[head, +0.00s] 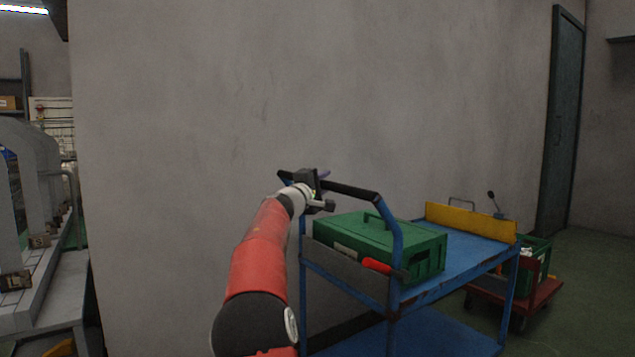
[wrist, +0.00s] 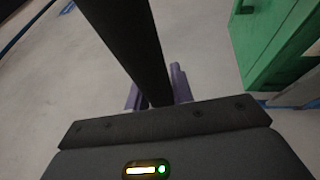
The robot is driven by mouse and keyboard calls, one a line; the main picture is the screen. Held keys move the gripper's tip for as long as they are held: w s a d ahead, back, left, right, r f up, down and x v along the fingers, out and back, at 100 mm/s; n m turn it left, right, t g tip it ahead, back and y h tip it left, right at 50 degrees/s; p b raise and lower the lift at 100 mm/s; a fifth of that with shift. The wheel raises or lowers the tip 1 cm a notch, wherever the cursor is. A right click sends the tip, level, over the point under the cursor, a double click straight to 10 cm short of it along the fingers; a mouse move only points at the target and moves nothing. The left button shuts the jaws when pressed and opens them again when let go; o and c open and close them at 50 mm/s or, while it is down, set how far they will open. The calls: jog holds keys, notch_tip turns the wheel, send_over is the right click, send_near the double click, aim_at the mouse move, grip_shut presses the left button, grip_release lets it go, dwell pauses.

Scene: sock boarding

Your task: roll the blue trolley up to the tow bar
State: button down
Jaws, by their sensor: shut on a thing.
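The blue trolley (head: 470,250) stands right of centre in the head view, with two blue decks and a yellow end board (head: 470,226) at its far end. Its push handle (head: 350,190) has a dark grip on a blue frame, at the near end. My gripper (head: 318,186) is shut on this handle. In the wrist view the dark handle bar (wrist: 118,35) runs between the purple fingertips. I cannot identify the tow bar for certain; a thin lever with a dark knob (head: 491,195) rises behind the yellow board.
A green case (head: 380,243) lies on the trolley's top deck. A low red cart (head: 540,293) with a green crate stands beyond the trolley's far end. A grey wall (head: 190,120) runs close behind the trolley. A grey bench (head: 60,295) stands at left; open floor (head: 595,260) shows at right.

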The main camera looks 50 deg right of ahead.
jog(key=shift+s+d+r, duration=0.15)
jog(key=shift+s+r, duration=0.05)
jog(key=shift+r, duration=0.05)
jog(key=c, duration=1.2)
grip_release()
jog(key=shift+d+f, duration=0.15)
jog(key=shift+d, duration=0.2)
jog(key=shift+a+f, duration=0.15)
jog(key=w+b+v, duration=0.1)
jog(key=b+v, duration=0.2)
jog(key=v, duration=0.4)
jog(key=shift+s+a, duration=0.3)
jog(key=shift+s, duration=0.25)
